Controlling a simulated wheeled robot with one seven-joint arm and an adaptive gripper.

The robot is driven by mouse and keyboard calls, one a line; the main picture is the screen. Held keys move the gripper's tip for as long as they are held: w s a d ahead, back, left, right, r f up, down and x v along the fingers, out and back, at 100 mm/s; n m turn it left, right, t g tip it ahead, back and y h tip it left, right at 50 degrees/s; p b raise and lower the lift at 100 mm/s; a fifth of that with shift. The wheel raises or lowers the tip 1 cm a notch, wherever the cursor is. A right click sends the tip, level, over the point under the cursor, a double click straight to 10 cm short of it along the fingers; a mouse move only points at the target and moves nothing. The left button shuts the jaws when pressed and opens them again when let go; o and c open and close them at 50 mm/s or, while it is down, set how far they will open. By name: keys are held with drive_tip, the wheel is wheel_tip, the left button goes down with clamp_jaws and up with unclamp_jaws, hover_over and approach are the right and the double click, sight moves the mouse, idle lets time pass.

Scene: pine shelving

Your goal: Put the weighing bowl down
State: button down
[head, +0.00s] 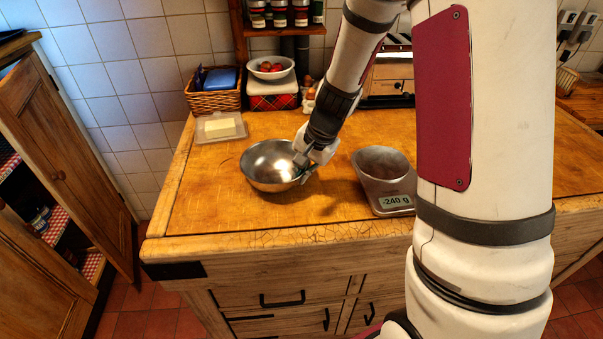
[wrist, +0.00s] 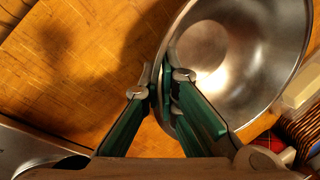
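The weighing bowl (head: 262,178) is a shiny steel bowl at the left-middle of the wooden worktop in the head view. It is upright or nearly so, and low over the wood; I cannot tell whether its base touches. My gripper (head: 304,171) is at the bowl's right side. In the wrist view the bowl (wrist: 262,75) fills the upper right, and my gripper's green fingers (wrist: 163,88) are on either side of its rim, closed on it. The scale (head: 386,190) stands to the right, its display reading -240 g.
The worktop (head: 215,210) is clear to the left and front of the bowl. A butter dish (head: 221,127) lies behind left. A wicker basket (head: 213,100), a tartan tin (head: 272,95) and a white fruit bowl (head: 270,73) stand at the back.

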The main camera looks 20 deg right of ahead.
drive_tip(key=c, duration=1.8)
unclamp_jaws()
drive_tip(key=p+v, duration=0.2)
drive_tip(key=v, duration=1)
drive_tip(key=s+a+r+n, duration=0.2)
drive_tip(key=s+r+n, duration=0.1)
drive_tip(key=s, duration=0.4)
drive_tip(key=s+a+r+n+t+h, duration=0.1)
drive_tip(key=s+r+n, duration=0.3)
drive_tip(key=s, duration=0.4)
drive_tip(key=s+a+r+n+h, duration=0.1)
drive_tip(key=s+a+r+n, duration=0.2)
drive_tip(key=s, duration=0.5)
drive_tip(key=shift+a+r+n+t, duration=0.2)
drive_tip(key=shift+r+n+t, duration=0.1)
drive_tip(key=shift+r+n, duration=0.15)
